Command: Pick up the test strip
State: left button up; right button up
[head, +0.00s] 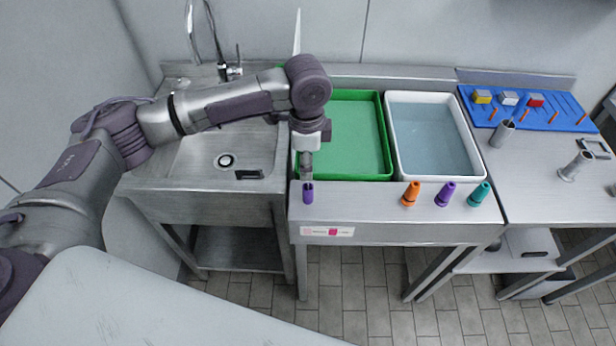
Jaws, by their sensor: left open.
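My left gripper (307,180) points down at the front left of the green tray. It is open, though its fingers are small and partly overlap in the head view. A purple piece (308,193) shows right at its tip, and I cannot tell whether it touches the fingers. I cannot make out the test strip with certainty. My right gripper is not in view.
The green tray (386,135) and a white basin of water (392,125) stand on the steel counter. A sink (200,160) is at the left. Metal cylinders (502,133) stand at the right.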

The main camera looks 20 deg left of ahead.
aim_at(308, 187)
pick_arm(q)
jog(key=shift+f+p, duration=0.35)
jog(key=shift+f, duration=0.2)
jog(key=f, duration=0.1)
jog(key=f+p, duration=0.1)
jog(key=f, duration=0.1)
jog(key=shift+w+f, duration=0.3)
jog(key=shift+f, duration=0.45)
jog(key=shift+c, duration=0.4)
jog(key=c, duration=0.7)
